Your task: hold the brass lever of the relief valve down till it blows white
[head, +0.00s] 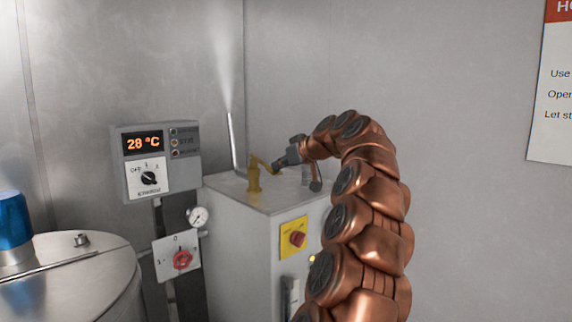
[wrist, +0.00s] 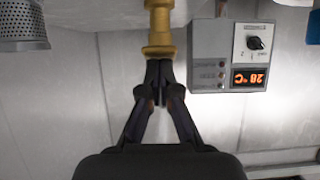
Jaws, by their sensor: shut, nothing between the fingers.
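The brass relief valve (head: 254,178) stands on top of the grey cabinet (head: 270,196). Its brass lever (head: 264,164) reaches right toward my gripper (head: 279,163). A thin steel pipe (head: 234,140) rises beside the valve, and a white plume (head: 229,62) streams upward from its top. In the wrist view my gripper (wrist: 158,68) is shut and empty. Its fingertips meet the brass part (wrist: 159,38) in that view; they look to be at the lever's end, but exact contact is hard to tell.
A control box (head: 158,160) reading 28 °C is left of the cabinet. A pressure gauge (head: 198,216) and red knob (head: 182,260) sit below it. A red button on a yellow plate (head: 294,238) is on the cabinet front. A steel vessel (head: 80,278) stands at left.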

